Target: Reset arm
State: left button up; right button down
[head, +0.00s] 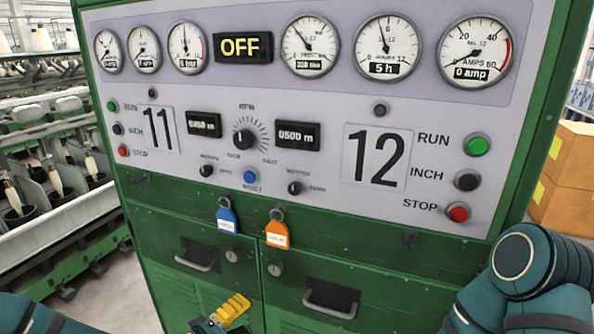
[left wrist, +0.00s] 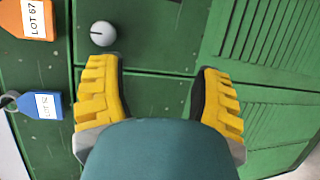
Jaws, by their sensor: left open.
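My left gripper (head: 233,309) has yellow ribbed fingers and shows at the bottom of the head view, in front of the green cabinet's lower doors. In the left wrist view the gripper (left wrist: 160,95) is open and empty, its two fingers wide apart over green panel. A round keyed lock (left wrist: 103,33) lies just beyond the left fingertip in that view. My left arm shows at the lower left of the head view. My right arm is bent at the lower right, and its gripper is out of view.
Drawer handles (head: 330,304) stick out. Spinning machinery (head: 50,170) stands left; cardboard boxes (head: 568,180) stand right.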

pick_arm(q)
jog(key=s+d+f+m+g+y+b, duration=0.1)
jog(key=s+d+f+m+g+y, duration=0.15)
jog(key=f, duration=0.55)
jog(key=s+d+f+m+g+y+b, duration=0.1)
jog(key=s+d+f+g+b, duration=0.15)
jog(key=f, duration=0.55)
jog(key=s+a+f+m+g+y+b, duration=0.1)
jog(key=s+a+f+m+g+y, duration=0.1)
jog(key=s+f+m+g, duration=0.3)
jog(key=s+f+y, duration=0.1)
jog(key=s+f, duration=0.3)
jog(key=f, duration=0.1)
jog(key=shift+f+b, duration=0.2)
jog(key=shift+b, duration=0.1)
